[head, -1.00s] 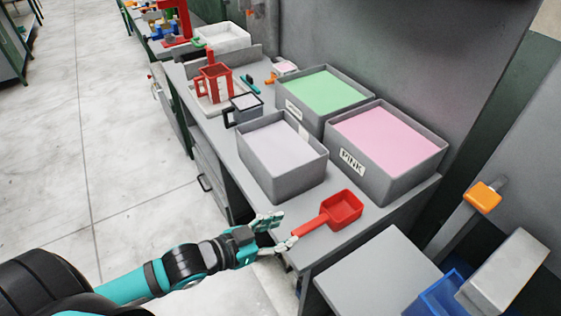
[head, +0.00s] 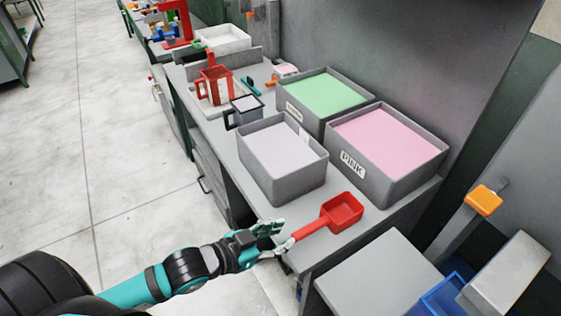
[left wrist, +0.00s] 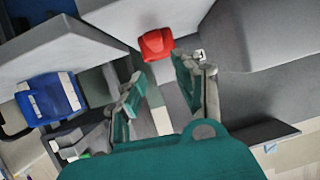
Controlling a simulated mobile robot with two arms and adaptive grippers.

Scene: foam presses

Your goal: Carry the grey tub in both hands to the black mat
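Three grey tubs stand on the bench in the head view, and I cannot tell which one the task means. One holds a pale lavender-white fill (head: 285,184), one a green fill (head: 325,97), and one, labelled PINK, a pink fill (head: 388,160). My left gripper (head: 284,235) is in front of the bench's near edge, below the pale tub. Its fingers are apart and empty in the left wrist view (left wrist: 158,88). The handle end of a red scoop (head: 340,212) lies close to the fingertips. No black mat can be made out. My right gripper is out of view.
The red scoop also shows beyond the fingers in the left wrist view (left wrist: 156,43). A dark-handled jug (head: 244,111) and a red jug (head: 214,86) stand behind the pale tub. A lower grey surface (head: 378,275) and blue bin (head: 443,298) are at right. The floor at left is clear.

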